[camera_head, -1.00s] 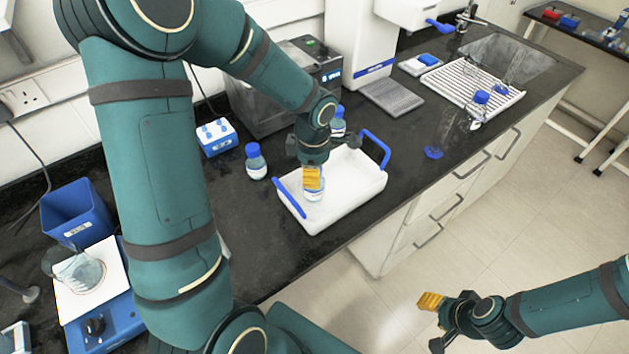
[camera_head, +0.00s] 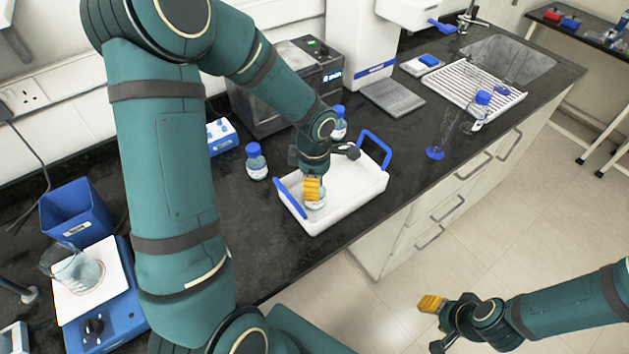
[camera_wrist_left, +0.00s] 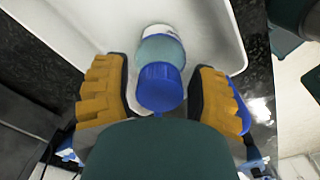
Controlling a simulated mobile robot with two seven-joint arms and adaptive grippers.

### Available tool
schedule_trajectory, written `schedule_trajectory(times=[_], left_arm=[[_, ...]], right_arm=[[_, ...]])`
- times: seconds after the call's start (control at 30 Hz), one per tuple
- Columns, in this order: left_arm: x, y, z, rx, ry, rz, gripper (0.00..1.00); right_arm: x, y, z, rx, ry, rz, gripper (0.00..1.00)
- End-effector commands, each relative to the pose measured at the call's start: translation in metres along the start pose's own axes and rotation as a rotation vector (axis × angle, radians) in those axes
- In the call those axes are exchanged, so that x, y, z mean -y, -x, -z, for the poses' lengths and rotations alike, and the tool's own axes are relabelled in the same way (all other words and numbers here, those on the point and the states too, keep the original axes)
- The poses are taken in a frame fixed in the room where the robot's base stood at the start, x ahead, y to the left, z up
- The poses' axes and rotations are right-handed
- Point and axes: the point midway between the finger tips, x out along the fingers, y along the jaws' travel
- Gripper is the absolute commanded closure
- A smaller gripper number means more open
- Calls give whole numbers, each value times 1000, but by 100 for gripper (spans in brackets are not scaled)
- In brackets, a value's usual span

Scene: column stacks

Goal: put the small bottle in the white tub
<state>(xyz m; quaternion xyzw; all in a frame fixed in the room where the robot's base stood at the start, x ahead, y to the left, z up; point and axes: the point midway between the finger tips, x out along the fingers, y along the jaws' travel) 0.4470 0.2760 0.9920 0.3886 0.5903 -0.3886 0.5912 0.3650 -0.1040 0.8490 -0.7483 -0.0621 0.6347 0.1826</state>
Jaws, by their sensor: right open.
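The small bottle (camera_head: 316,203) is inside the white tub (camera_head: 350,203), under my left gripper (camera_head: 313,190). In the left wrist view the bottle's blue cap (camera_wrist_left: 160,88) points toward the camera, between the two yellow-padded fingers (camera_wrist_left: 158,85). A gap shows on each side of the cap, so the left gripper looks open around the bottle. The fingers hide part of the bottle in the head view; whether its base rests on the tub floor is hard to tell. My right gripper (camera_head: 435,325) is open and empty, in front of the bench over the floor.
Blue-capped bottles stand left of the tub (camera_head: 256,162) and behind it (camera_head: 338,125). The tub has blue handles (camera_head: 375,148). A beaker (camera_head: 78,272) sits on a blue stirrer at left.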

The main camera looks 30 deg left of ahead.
Motion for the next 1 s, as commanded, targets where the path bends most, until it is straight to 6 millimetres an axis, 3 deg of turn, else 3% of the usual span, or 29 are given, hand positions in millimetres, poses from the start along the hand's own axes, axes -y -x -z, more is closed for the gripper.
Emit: schedule_trajectory(times=[0.17,0.27,0.7,1.0], left_arm=[[0,4,0,0,0,1,42],[-1,19,0,1,1,-5,42],[0,104,0,1,1,-3,42],[0,123,0,0,0,1,42]], right_arm=[[2,6,1,0,0,1,53],[2,6,1,0,0,1,53],[5,15,2,0,0,3,53],[5,16,2,0,0,3,53]])
